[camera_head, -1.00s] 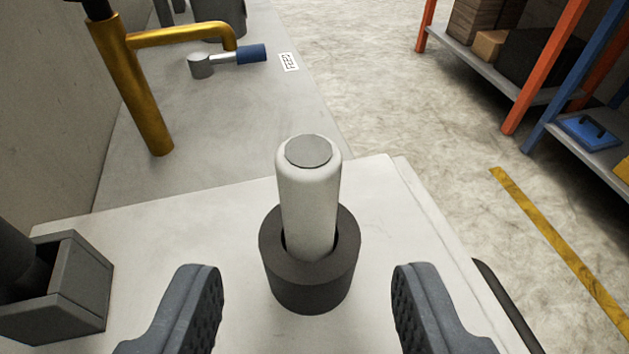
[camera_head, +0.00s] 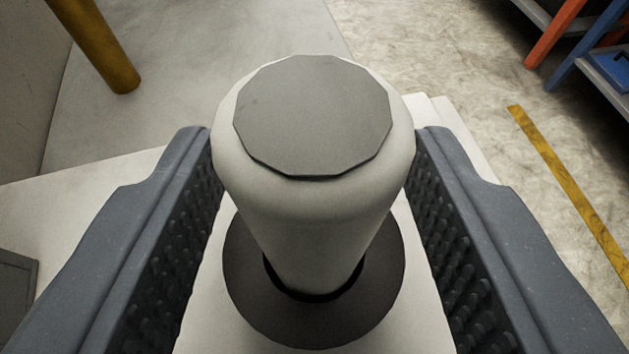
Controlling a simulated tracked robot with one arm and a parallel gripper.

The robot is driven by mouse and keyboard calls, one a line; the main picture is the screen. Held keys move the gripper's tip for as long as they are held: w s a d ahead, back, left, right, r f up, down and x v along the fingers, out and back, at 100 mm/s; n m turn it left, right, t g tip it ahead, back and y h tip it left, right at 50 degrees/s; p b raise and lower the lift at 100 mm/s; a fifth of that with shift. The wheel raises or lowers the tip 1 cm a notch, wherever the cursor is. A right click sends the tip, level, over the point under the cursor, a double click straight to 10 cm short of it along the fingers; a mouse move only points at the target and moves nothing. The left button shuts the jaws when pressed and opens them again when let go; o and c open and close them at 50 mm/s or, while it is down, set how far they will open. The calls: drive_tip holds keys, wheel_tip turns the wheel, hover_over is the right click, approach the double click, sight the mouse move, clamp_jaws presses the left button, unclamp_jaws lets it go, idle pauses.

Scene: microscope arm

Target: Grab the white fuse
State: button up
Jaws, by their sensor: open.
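The white fuse (camera_head: 315,215) stands upright in the middle of the camera view, with a flat grey cap on top. Its lower end sits inside a dark round holder (camera_head: 250,285) on a pale surface. My gripper (camera_head: 316,150) is open, with one dark ridged finger on each side of the fuse. The fuse's upper part is between the fingers, close to both; I cannot tell whether either one touches it. The fuse's bottom is hidden inside the holder.
A yellow post (camera_head: 100,50) rises at the upper left. A grey box (camera_head: 18,290) shows at the left edge. Bare floor with a yellow line (camera_head: 565,185) lies to the right, and a shelf rack with orange and blue uprights (camera_head: 555,35) stands at the upper right.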

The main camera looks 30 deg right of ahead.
clamp_jaws()
